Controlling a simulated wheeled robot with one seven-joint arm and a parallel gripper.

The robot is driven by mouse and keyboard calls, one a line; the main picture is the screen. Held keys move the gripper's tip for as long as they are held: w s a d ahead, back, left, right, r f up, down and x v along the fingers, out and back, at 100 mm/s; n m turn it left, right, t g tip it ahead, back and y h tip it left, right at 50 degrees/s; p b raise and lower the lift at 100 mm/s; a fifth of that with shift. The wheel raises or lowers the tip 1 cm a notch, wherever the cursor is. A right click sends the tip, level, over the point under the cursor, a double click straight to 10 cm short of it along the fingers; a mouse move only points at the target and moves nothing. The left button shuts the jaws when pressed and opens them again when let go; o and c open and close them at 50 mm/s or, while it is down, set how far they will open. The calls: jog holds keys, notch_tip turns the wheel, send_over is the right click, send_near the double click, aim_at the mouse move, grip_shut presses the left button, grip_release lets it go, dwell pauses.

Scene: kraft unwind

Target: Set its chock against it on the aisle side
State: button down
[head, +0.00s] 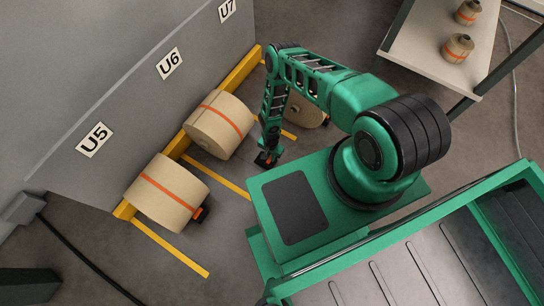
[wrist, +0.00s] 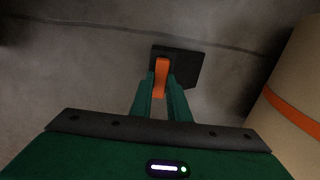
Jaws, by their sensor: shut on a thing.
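My gripper (head: 266,153) is shut on the orange handle of a black chock (head: 265,160). In the wrist view the gripper (wrist: 162,92) pinches that orange handle, and the dark wedge of the chock (wrist: 183,68) shows beyond the fingertips. A kraft paper roll with an orange band (head: 220,125) lies by the U6 sign, and my gripper is on its aisle side with a gap between. A roll also shows at the right edge of the wrist view (wrist: 298,82), apart from the chock. I cannot tell whether the chock touches the floor.
The U5 roll (head: 165,193) has a chock (head: 201,214) at its aisle side. Another roll (head: 306,110) lies partly behind my arm, toward U7. Yellow floor lines (head: 215,178) divide the bays along the grey wall (head: 125,90). A table (head: 430,55) with small rolls stands upper right.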

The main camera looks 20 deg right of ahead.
jog(key=shift+w+a, duration=0.75)
jog(key=shift+w, duration=0.35)
dwell(1.8)
jog(key=c, duration=1.6)
grip_release()
notch_tip(320, 180, up, 11)
jog(key=shift+f, duration=0.15)
